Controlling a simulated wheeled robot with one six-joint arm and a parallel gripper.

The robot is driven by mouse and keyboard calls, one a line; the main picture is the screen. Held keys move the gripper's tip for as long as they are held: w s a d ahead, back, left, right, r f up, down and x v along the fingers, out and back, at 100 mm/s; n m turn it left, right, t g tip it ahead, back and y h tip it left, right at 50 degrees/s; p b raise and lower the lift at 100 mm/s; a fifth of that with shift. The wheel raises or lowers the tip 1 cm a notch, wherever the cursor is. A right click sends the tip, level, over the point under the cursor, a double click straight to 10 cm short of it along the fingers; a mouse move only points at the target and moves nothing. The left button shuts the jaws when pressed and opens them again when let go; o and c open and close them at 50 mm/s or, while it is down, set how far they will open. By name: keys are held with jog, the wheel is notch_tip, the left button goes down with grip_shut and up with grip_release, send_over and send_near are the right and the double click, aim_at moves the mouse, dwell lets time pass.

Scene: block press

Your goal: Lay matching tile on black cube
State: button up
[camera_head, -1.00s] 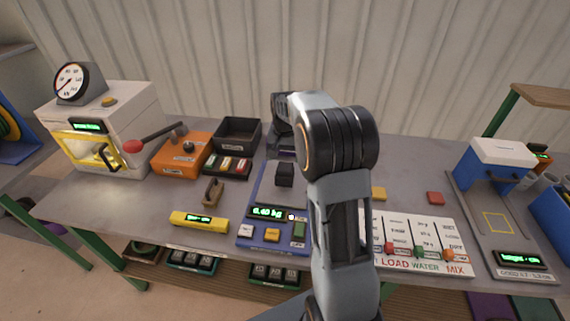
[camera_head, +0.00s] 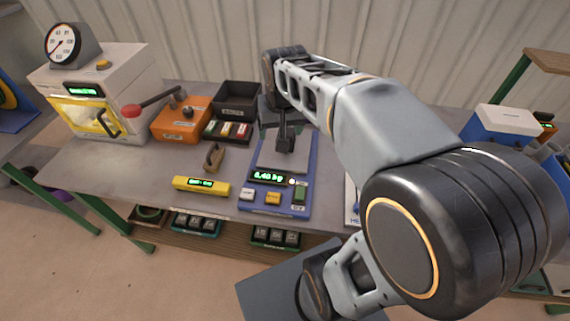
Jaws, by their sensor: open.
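The black cube (camera_head: 285,146) sits on the grey plate of the blue scale (camera_head: 312,165). My gripper (camera_head: 283,122) is open, pointing down at the back of the scale, just above or behind the cube. Its fingers are dark and small, so whether they touch the cube cannot be told. Small tiles in green, red and yellow stand in a dark rack (camera_head: 227,131) left of the scale. The loose yellow and red pieces on the table's right side are hidden behind my arm now.
The scale's display (camera_head: 268,177) glows green, with coloured buttons in front. A yellow bar device (camera_head: 201,185) lies in front. My arm covers the right side.

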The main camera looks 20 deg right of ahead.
jog(key=s+a+f+n+t, duration=0.1)
jog(key=s+a+f+n, duration=0.1)
jog(key=s, duration=0.7)
jog(key=shift+a+f+n+t, duration=0.3)
jog(key=shift+a+f, duration=0.1)
jog(key=shift+f, duration=0.5)
